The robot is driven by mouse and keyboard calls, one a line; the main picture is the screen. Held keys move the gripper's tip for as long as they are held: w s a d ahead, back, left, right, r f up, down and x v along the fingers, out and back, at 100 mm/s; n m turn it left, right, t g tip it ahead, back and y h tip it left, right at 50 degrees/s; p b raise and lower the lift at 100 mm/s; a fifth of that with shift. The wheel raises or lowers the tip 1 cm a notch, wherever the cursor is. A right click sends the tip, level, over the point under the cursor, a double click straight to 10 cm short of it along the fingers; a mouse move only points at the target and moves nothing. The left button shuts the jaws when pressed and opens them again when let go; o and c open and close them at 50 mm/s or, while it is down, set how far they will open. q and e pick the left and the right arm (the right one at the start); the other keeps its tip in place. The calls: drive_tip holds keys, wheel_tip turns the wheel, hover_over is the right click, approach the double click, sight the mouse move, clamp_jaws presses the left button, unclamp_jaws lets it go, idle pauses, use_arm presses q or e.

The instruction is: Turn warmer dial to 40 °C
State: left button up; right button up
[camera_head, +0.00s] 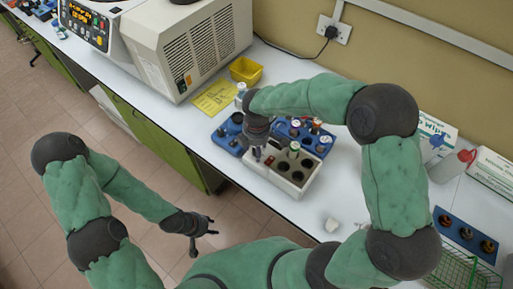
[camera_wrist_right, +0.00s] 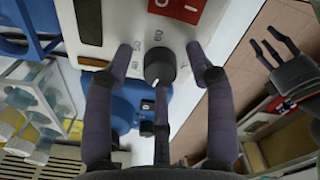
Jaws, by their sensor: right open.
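The warmer (camera_head: 287,185) is a white block with dark wells, near the front edge of the bench. Its black dial (camera_wrist_right: 160,68) shows in the right wrist view, with a white pointer mark toward the lower side and printed numbers around it; 60 is readable. My right gripper (camera_wrist_right: 160,54) is open, with dark fingers on either side of the dial and one below it; I cannot tell whether they touch it. In the head view my right gripper (camera_head: 259,152) hides the dial. My left gripper (camera_head: 208,226) hangs open and empty over the floor.
A red switch (camera_wrist_right: 181,8) sits beside the dial. A blue rack (camera_head: 311,137) with vials stands behind the warmer. A large beige machine (camera_head: 190,50), yellow tray (camera_head: 245,70) and yellow sheet (camera_head: 214,97) are to the left.

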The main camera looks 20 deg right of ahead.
clamp_jaws()
drive_tip(key=shift+m, duration=0.3)
drive_tip(key=m, duration=0.4)
drive_tip(key=shift+m, duration=2.5)
